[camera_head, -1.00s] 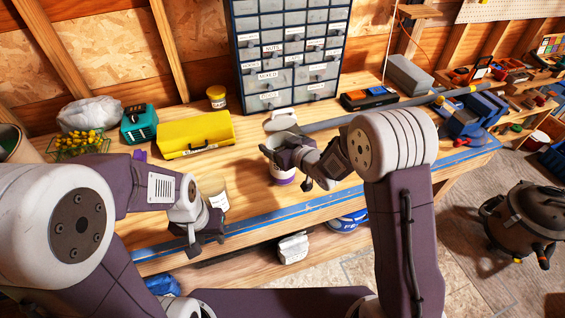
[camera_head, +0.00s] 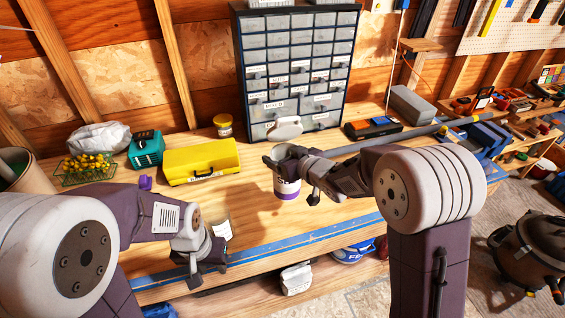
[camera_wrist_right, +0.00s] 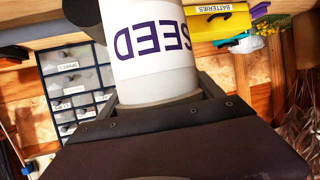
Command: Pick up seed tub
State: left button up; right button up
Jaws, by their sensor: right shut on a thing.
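The seed tub (camera_head: 287,188) is a white tub with a purple band, held above the middle of the workbench. My right gripper (camera_head: 280,160) is shut on it near its top. In the right wrist view the tub (camera_wrist_right: 153,55) shows purple "SEED" lettering, upside down, between the fingers of my right gripper (camera_wrist_right: 155,100). The tub's upper part is partly hidden by the gripper. My left gripper (camera_head: 207,265) hangs at the bench's front edge, apart from the tub; its finger gap is unclear.
A pale container (camera_head: 221,229) stands behind my left gripper. A yellow case (camera_head: 201,162), teal box (camera_head: 146,149), small yellow-lidded jar (camera_head: 223,125) and drawer cabinet (camera_head: 297,75) stand behind. A long grey pipe (camera_head: 385,138) lies right of the tub. Bare bench (camera_head: 255,205) shows between.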

aim_at(280, 146)
jog(key=shift+r, duration=1.5)
